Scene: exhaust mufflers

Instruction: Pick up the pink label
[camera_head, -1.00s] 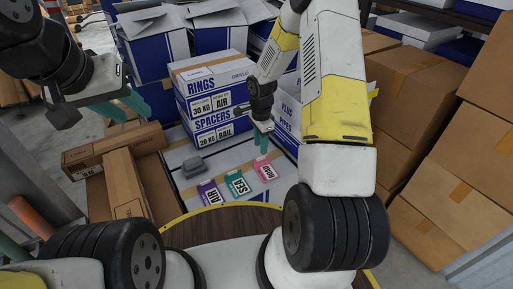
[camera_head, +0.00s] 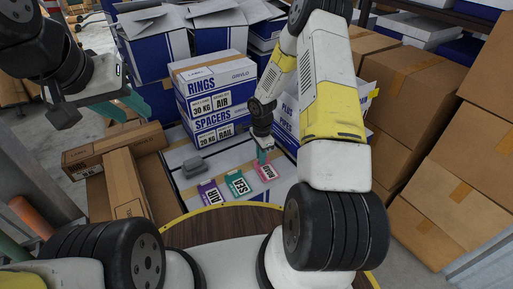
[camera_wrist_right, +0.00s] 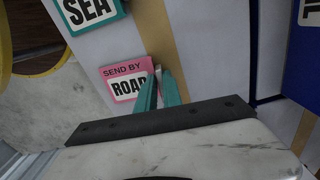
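The pink label (camera_head: 267,173), marked ROAD, lies on the white top of a low box, at the right end of a row with a green SEA label (camera_head: 237,183) and a purple AIR label (camera_head: 211,194). My right gripper (camera_head: 263,160) is down at the pink label's far edge. In the right wrist view the pink label (camera_wrist_right: 122,79) reads SEND BY ROAD, and a finger covers its right edge. The teal fingers (camera_wrist_right: 160,74) have a narrow gap; whether they grip the label is unclear. My left gripper (camera_head: 128,108) is open and empty at upper left.
Brown cartons (camera_head: 125,180) lie at left, and more cartons (camera_head: 440,165) are stacked at right. A round wooden top with a yellow rim (camera_head: 215,208) is in front.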

